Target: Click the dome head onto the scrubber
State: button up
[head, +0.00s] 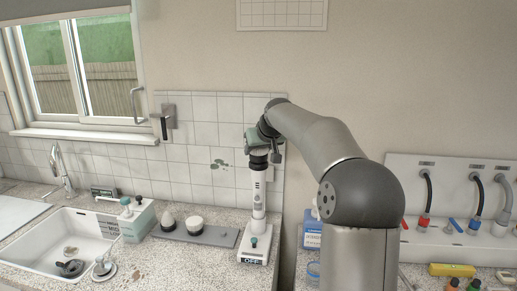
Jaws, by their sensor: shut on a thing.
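My gripper (264,147) is at the top of the handle, at the end of my bent arm. It is shut on a green and dark piece (255,138), which looks like the dome head. This piece is right above the dark top collar (258,158) of the scrubber. My gripper partly hides it, and I cannot tell whether it touches the collar or is seated on it.
A grey tray (217,235) left of the stand holds a pointed pale head (168,223) and a wider pale head (194,225); its right end is bare. The sink (72,235) is further left. Washer hoses and valves (425,200) are at the right.

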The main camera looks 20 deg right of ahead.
jog(key=shift+f, duration=0.25)
jog(key=o, duration=1.1)
jog(key=shift+c, duration=0.2)
jog(key=b+v, duration=0.3)
jog(key=v, duration=1.4)
jog(key=shift+s+r, duration=0.15)
jog(key=shift+s, duration=0.05)
